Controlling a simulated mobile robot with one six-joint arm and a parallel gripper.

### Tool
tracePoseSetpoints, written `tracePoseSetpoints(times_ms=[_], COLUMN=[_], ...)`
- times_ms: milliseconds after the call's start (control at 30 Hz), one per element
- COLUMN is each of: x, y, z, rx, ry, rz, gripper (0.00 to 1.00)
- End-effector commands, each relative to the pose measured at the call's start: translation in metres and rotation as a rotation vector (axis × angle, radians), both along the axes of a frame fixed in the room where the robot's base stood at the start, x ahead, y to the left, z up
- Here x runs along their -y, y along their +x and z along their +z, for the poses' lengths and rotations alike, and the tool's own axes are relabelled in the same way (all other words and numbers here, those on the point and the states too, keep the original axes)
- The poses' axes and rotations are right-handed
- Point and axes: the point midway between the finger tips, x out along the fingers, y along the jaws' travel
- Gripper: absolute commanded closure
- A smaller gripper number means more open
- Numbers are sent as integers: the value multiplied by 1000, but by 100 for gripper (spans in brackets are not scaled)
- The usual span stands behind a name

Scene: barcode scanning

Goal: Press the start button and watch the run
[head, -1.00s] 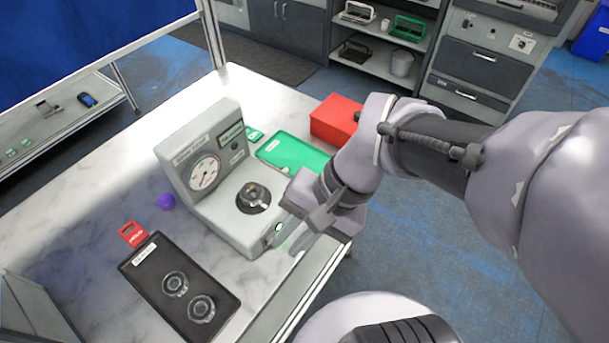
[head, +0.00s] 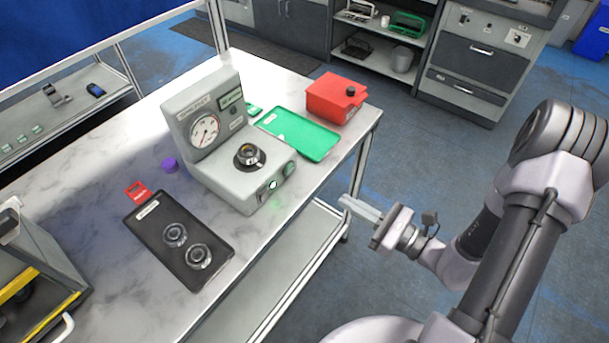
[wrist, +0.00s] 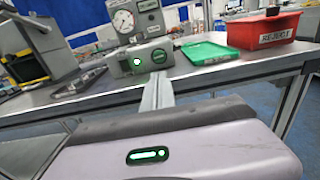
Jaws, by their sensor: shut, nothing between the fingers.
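The grey test machine (head: 228,182) stands on the table with a round gauge (head: 204,131) on its upright panel. A dark ring-shaped part (head: 249,157) sits in its round seat. My gripper (head: 345,203) is shut and empty, apart from the machine, off the table's front edge. Its fingers (wrist: 157,90) point toward the machine in the wrist view.
A black tray (head: 150,240) with two ring parts lies left of the machine, near a red tag (head: 137,191) and a purple object (head: 170,165). A green tray (head: 315,145) and a red reject box (head: 335,98) stand to the right. The floor beside the table is clear.

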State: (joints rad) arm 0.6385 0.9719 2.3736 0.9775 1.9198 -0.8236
Motion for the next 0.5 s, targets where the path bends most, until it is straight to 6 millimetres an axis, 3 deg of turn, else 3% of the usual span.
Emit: tracePoseSetpoints(times_ms=[167, 500], x=[-12, -70], y=[8, 53], z=[-1, -2], rx=[1, 3], ry=[-1, -2], rz=[6, 8], gripper=[100, 100])
